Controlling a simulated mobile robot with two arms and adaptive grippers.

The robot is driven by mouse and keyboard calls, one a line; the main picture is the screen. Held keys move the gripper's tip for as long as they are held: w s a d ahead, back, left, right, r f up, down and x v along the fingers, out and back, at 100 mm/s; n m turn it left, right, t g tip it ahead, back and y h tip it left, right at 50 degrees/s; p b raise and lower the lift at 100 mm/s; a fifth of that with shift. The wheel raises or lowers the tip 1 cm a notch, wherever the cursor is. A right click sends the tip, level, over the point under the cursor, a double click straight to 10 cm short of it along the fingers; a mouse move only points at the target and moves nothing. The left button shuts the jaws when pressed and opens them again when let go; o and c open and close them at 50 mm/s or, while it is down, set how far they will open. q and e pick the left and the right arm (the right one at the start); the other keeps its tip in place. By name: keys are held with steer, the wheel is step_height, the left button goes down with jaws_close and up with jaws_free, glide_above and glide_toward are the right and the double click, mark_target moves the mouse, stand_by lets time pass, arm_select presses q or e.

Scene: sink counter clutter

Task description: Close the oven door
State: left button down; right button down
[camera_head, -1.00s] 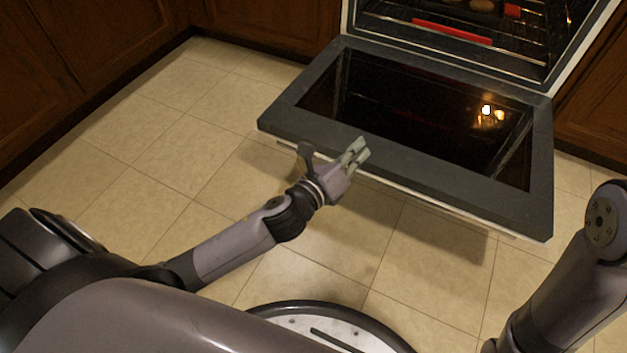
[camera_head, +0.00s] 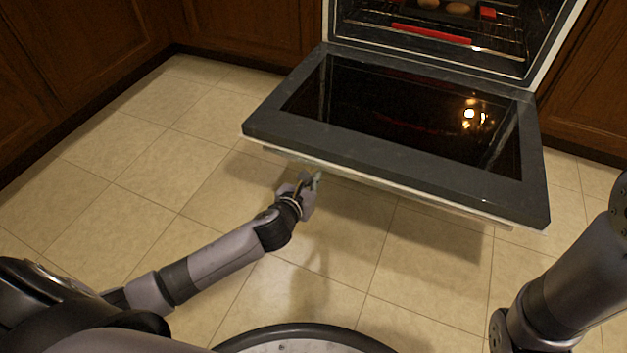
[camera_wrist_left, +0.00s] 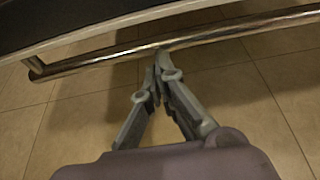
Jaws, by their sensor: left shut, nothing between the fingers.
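The oven door (camera_head: 400,155) hangs open, lowered nearly flat, with its dark glass facing up. Its metal handle bar (camera_wrist_left: 190,40) runs along the front edge in the left wrist view, and one end bracket shows at the left. My left gripper (camera_head: 317,180) is low by the door's front edge, left of its middle. In the left wrist view the left gripper (camera_wrist_left: 158,58) is shut and empty, its fingertips close to the bar; I cannot tell if they touch it. My right arm shows at the right edge of the head view, but its gripper is out of sight.
The oven cavity (camera_head: 450,30) holds wire racks, a red-edged item and several round pieces. Wooden cabinets (camera_head: 80,60) stand to the left and right of the oven. The tiled floor (camera_head: 130,150) left of the door is clear.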

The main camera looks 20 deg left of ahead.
arm_select(q)
steer(key=shift+r+b, duration=0.45)
steer(key=shift+r, duration=1.2)
